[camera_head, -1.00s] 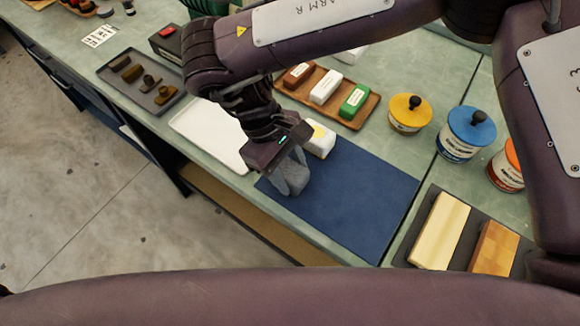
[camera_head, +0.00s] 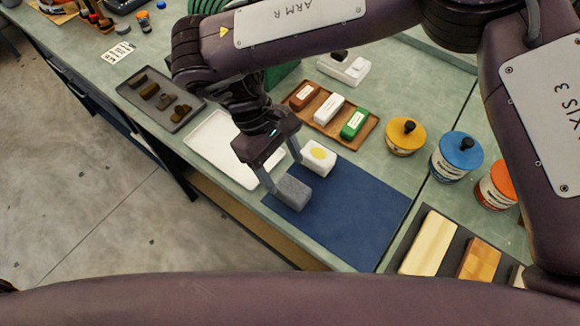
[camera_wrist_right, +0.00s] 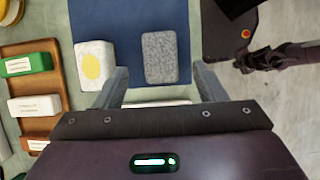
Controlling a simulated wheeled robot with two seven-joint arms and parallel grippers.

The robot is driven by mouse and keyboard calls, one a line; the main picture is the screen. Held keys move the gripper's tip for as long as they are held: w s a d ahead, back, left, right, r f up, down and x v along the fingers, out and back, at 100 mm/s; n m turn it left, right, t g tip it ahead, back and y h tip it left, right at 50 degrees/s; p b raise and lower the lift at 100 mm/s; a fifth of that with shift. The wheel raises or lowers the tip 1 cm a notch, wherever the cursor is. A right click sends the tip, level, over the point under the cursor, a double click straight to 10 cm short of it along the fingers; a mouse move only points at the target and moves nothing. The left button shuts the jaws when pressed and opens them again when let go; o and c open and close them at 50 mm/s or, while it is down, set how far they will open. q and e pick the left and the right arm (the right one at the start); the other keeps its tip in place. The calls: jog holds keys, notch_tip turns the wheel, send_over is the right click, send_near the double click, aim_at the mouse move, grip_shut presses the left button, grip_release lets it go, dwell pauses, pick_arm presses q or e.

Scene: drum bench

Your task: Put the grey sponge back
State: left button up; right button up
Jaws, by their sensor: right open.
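The grey sponge (camera_head: 293,193) lies on the left end of the blue mat (camera_head: 350,217). The sponge (camera_wrist_right: 159,57) also shows whole in the right wrist view, just beyond the fingertips and in line with the gap between them. My right gripper (camera_head: 282,167) is open, its fingers spread wide and nothing held between them. It also shows in the wrist view (camera_wrist_right: 160,83). A white block with a yellow spot (camera_head: 318,157) sits beside the sponge, near one finger. My left gripper is not in view.
An empty white tray (camera_head: 205,147) lies left of the mat. A wooden tray (camera_head: 319,131) holds brown, white and green blocks behind it. Yellow (camera_head: 405,137), blue (camera_head: 456,157) and orange (camera_head: 494,187) lidded pots stand to the right. A dark tray (camera_head: 186,117) with brown pieces is at left.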

pick_arm(q)
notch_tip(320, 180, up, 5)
jog(key=p, duration=0.3)
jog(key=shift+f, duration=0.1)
pick_arm(e)
jog(key=v, duration=0.5)
